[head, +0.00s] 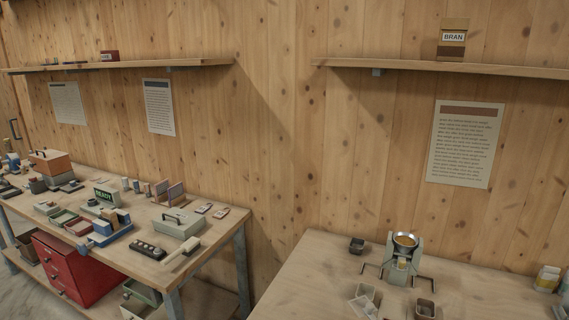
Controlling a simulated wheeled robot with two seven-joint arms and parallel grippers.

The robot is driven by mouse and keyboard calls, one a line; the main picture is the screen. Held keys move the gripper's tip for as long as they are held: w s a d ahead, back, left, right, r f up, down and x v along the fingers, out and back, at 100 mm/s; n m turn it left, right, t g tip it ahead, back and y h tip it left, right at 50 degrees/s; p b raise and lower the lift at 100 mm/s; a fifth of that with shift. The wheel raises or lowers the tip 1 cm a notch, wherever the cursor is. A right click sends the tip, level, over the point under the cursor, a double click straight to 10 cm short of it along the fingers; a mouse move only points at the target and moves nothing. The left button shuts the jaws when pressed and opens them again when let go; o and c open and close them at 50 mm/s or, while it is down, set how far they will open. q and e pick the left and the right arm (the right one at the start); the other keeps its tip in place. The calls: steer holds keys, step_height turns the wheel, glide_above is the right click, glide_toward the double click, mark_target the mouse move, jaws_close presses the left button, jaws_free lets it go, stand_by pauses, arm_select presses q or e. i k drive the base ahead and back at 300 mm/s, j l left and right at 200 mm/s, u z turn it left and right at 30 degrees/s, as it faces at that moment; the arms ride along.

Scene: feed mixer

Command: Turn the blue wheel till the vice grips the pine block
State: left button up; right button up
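On the left workbench (205,236) stands a small blue device (100,238) that looks like the vice. A blue piece (84,246) sticks out at its near left end and may be the wheel. Pale tan blocks (106,224) show at its top; one may be the pine block. They are too small to tell whether the jaws touch a block. Neither of my grippers is in view.
A green READY sign (105,194) stands behind the device. Red trays (78,227), a dark strip (147,250) and a grey-green lidded box (176,223) are around it. A red drawer cabinet (75,268) is below. The right table (300,278) holds a feed mixer (402,262).

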mark_target(83, 249)
steer(key=u, duration=1.4)
